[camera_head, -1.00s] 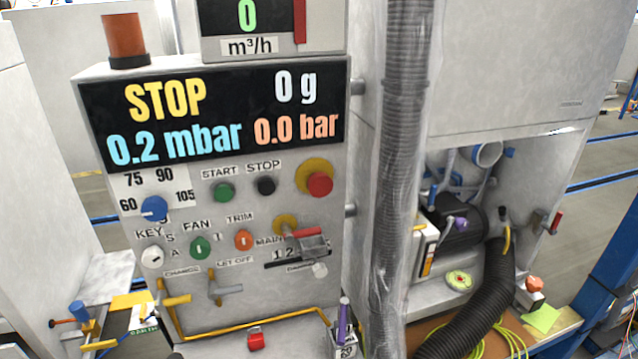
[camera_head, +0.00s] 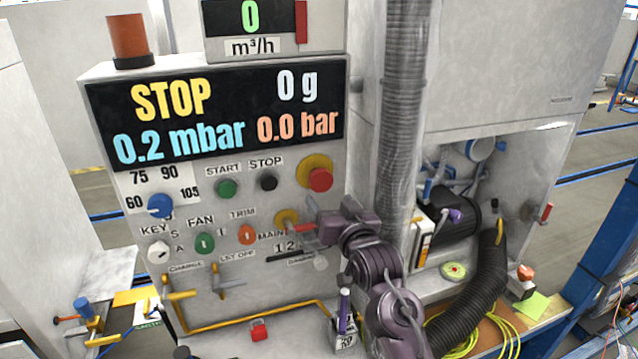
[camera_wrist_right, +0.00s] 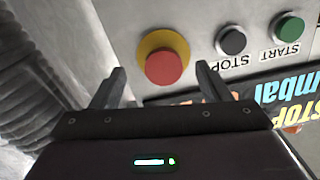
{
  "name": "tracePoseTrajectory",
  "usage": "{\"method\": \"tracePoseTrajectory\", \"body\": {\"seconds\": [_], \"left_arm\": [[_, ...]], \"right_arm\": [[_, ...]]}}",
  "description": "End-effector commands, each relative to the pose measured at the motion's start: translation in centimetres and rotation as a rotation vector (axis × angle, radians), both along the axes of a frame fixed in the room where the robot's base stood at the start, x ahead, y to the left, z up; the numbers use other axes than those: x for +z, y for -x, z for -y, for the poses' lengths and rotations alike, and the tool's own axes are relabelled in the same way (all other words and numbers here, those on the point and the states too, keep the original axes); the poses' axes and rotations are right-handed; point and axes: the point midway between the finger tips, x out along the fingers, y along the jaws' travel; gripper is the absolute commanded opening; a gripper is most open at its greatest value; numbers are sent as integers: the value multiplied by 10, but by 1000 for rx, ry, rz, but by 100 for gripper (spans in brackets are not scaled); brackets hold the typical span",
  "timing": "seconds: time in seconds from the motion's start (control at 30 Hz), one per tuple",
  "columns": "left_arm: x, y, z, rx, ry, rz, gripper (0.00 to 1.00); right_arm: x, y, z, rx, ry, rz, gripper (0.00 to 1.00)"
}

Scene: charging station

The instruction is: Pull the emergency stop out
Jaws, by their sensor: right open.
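The emergency stop is a red mushroom button (camera_head: 320,179) on a yellow round plate (camera_head: 306,165), on the right of the control panel (camera_head: 130,215) under the display. In the right wrist view the red button (camera_wrist_right: 163,67) sits beyond my open fingers, its yellow plate around it. My right gripper (camera_head: 312,214) is just below the button in the head view, its fingers small and partly unclear there. In the wrist view my right gripper (camera_wrist_right: 158,85) is open and empty, fingers apart on either side of the button's line, not visibly touching it. My left gripper is not in view.
The black STOP button (camera_head: 268,182) and green START button (camera_head: 227,188) are left of the emergency stop. A yellow-plated main switch (camera_head: 285,218) is close below. A ribbed vertical hose (camera_head: 405,110) stands to the right. A purple pen (camera_head: 344,305) stands in a holder below.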

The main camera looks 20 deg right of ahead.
Motion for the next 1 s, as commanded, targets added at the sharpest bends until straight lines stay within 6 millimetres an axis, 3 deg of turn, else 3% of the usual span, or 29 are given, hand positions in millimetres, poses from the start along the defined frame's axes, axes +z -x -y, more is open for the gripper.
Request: {"method": "tracePoseTrajectory", "body": {"seconds": [0.03,0.13,0.6,1.0], "left_arm": [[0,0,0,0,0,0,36],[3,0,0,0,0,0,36],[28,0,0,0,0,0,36],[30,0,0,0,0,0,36]], "right_arm": [[12,-2,1,-3,-9,29,70],[22,-7,1,-5,-16,53,70],[22,-70,-1,-4,-14,48,70],[19,-80,-1,-4,-14,48,70]]}}
